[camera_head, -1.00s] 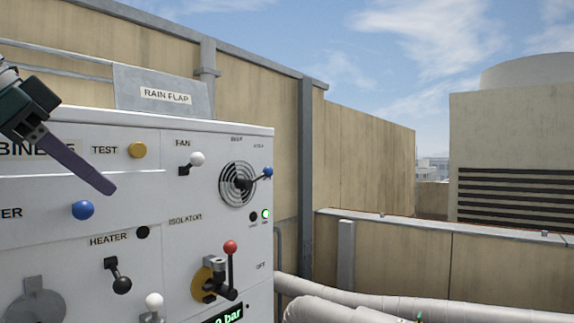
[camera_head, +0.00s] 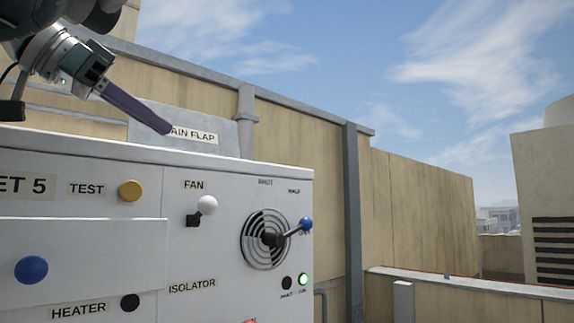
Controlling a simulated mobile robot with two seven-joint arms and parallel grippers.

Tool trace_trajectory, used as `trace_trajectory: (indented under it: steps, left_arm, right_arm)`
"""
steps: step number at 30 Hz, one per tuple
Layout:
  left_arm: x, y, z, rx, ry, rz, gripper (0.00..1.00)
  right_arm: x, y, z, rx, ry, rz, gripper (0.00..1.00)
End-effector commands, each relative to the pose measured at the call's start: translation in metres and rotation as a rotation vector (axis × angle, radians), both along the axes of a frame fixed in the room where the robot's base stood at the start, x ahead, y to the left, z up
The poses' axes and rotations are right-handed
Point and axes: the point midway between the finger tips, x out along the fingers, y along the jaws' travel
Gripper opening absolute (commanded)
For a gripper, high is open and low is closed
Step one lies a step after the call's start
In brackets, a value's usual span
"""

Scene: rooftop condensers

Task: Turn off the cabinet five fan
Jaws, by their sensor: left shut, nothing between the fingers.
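The white cabinet (camera_head: 90,165) fills the lower left and is marked "ET 5" at its left edge. The FAN switch (camera_head: 201,210) is a small lever with a white ball knob and a dark base, below the FAN label (camera_head: 194,185). Its knob points up and to the right. My left gripper (camera_head: 168,128) is shut and empty. It is above the cabinet's top edge, in front of the RAIN FLAP plate (camera_head: 150,113), up and left of the fan switch and apart from it. My right gripper is not in view.
A yellow TEST button (camera_head: 130,190) and blue knob (camera_head: 31,270) sit left.

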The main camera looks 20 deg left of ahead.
Motion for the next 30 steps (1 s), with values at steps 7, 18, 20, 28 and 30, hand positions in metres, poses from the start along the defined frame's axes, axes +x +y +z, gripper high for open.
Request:
trace_trajectory:
  steps: [7,18,20,28,30]
  left_arm:
    - [0.038,-0.015,-0.015,-0.003,0.004,-0.004,0.00]
    - [0.079,-0.026,-0.065,0.001,0.001,0.000,0.00]
    - [0.078,-0.025,-0.070,0.002,0.000,0.000,0.00]
    - [0.076,-0.023,-0.077,0.001,0.001,-0.001,0.00]
    - [0.076,-0.023,-0.077,0.001,0.001,-0.002,0.00]
  right_arm:
    - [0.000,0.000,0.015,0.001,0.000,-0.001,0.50]
    - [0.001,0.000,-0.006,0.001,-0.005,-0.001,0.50]
    - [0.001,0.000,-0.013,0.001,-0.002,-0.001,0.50]
    - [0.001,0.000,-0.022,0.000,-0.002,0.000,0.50]
    - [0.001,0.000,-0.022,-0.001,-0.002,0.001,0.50]
